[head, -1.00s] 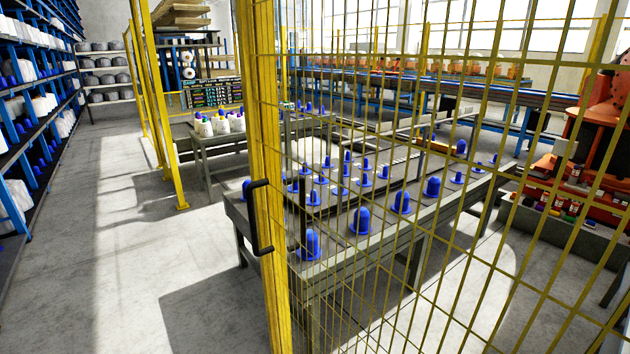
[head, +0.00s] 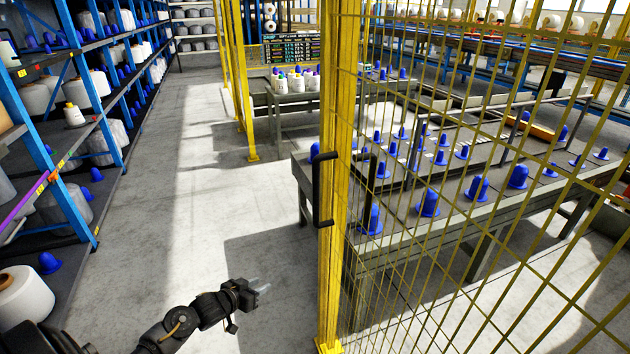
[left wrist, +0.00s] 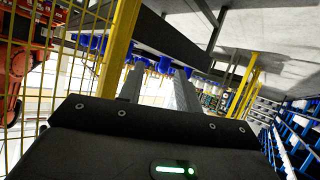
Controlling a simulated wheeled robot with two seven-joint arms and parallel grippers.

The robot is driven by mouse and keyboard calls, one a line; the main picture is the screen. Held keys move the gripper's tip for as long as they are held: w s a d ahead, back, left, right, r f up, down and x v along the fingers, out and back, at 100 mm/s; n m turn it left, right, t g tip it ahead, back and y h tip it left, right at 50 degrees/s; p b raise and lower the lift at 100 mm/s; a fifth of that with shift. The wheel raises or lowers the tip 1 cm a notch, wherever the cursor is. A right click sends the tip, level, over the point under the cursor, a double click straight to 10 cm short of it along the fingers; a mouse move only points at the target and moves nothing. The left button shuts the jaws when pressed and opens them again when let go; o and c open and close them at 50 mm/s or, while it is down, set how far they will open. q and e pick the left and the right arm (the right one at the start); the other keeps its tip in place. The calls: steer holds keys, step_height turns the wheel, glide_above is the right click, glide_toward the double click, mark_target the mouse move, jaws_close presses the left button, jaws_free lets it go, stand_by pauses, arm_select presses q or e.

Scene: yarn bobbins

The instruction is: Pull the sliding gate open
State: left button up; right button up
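The sliding gate is a yellow wire-mesh panel with a thick yellow post (head: 340,120), filling the right of the head view. A black D-shaped handle (head: 318,190) is fixed to the post's left side. A second black handle bar (head: 371,195) shows through the mesh. My left gripper (head: 264,288) is low and left of the post, above the floor, apart from the handle. In the left wrist view its two fingers (left wrist: 159,72) stand apart with nothing between them. Yellow mesh and a post (left wrist: 118,50) show left of the fingers there. My right gripper is out of view.
A shelf rack (head: 85,225) with bobbins lines the left side. A grey table (head: 400,205) with blue bobbin cones stands behind the mesh. Another yellow post (head: 245,100) is farther back. The concrete floor (head: 200,200) left of the gate is clear.

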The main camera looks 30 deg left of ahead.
arm_select(q)
steer(key=w+d+r+m+t+h, duration=0.1)
steer(key=w+r, duration=0.1)
steer(key=r, duration=0.8)
steer(key=w+d+r+m+t+h, duration=0.1)
steer(key=w+r+t+h, duration=0.1)
steer(key=r, duration=0.9)
steer(key=s+d+r+m+h+p, duration=0.15)
steer(key=d+r, duration=0.25)
steer(key=r, duration=0.4)
steer(key=s+d+r+m+h, duration=0.3)
steer(key=d+r, duration=0.1)
steer(key=r, duration=0.5)
steer(key=p+x, duration=0.2)
steer(key=x, duration=0.9)
steer(key=shift+f, duration=0.2)
steer(key=shift+w+a, duration=0.15)
steer(key=shift+c, duration=0.2)
jaws_close()
